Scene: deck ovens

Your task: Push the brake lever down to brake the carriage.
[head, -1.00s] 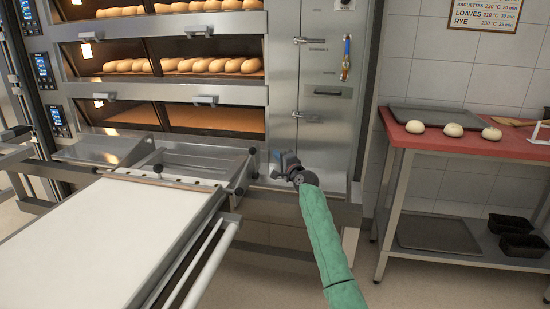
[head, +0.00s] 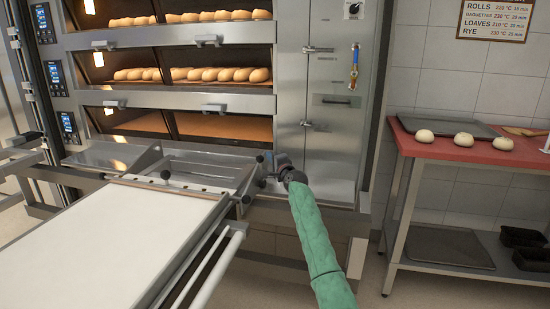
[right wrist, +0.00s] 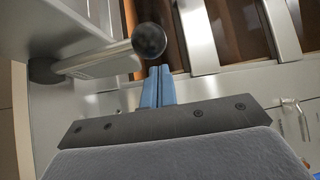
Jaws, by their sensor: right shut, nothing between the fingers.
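The brake lever (head: 253,178) is a short metal bar with black knobs, at the right rear corner of the loading carriage (head: 122,235) with its white belt. It is tilted up, its upper knob towards the oven. In the right wrist view the lever (right wrist: 98,62) runs from a dark pivot at the left to a black ball. My left gripper is not in view.
The deck oven (head: 170,90) with bread stands behind the carriage. Its steel side cabinet (head: 334,130) rises behind my right gripper. A red-topped table (head: 450,153) with dough pieces stands at the right. The floor between carriage and table is free apart from my arm.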

